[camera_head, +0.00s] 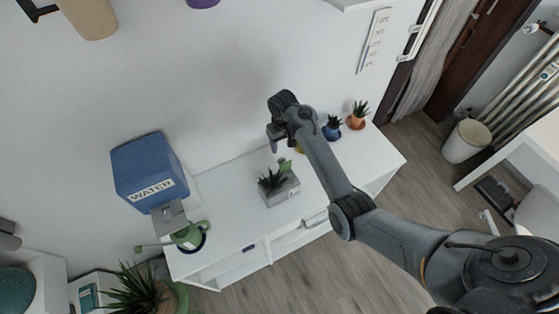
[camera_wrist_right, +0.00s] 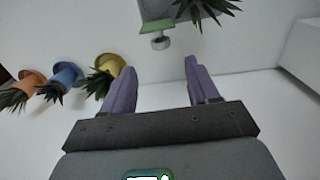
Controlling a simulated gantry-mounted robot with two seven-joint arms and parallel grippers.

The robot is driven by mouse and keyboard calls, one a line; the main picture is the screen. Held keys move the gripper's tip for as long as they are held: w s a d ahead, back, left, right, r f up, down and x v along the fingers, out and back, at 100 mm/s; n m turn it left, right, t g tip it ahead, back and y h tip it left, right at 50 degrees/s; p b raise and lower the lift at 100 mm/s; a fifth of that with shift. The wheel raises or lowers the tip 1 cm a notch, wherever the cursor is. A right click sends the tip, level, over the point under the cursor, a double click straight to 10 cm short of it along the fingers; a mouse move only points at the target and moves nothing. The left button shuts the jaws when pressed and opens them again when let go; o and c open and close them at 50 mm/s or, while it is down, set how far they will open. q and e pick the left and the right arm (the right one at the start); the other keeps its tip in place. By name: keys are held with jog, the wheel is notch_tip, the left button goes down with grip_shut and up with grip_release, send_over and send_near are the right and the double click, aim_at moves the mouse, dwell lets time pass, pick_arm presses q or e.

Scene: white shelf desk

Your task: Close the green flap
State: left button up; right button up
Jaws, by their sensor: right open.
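The green flap (camera_head: 285,164) is a small piece on the back side of a grey planter box (camera_head: 283,193) on the white desk. In the right wrist view the green flap (camera_wrist_right: 157,26) shows at the top centre, beside the grey box (camera_wrist_right: 152,7), with a small grey knob (camera_wrist_right: 160,43) by it. It looks raised, but its exact angle is hard to tell. My right gripper (camera_head: 273,143) is above and behind the planter. In its wrist view the right gripper (camera_wrist_right: 159,68) has its two fingers apart, nothing between them, and the flap beyond the tips. My left gripper is not seen.
Small potted plants, orange (camera_head: 356,121), blue (camera_head: 332,131) and a yellow one (camera_wrist_right: 108,74), stand right of the planter in the head view. A blue water tank (camera_head: 147,170) and green watering can (camera_head: 188,237) are at the left. The desk between (camera_head: 228,205) is clear.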

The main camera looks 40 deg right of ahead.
aim_at(282, 159)
notch_tip(282, 159, down, 10)
jog(key=shift+w+f+b, duration=0.15)
jog(key=shift+b, duration=0.4)
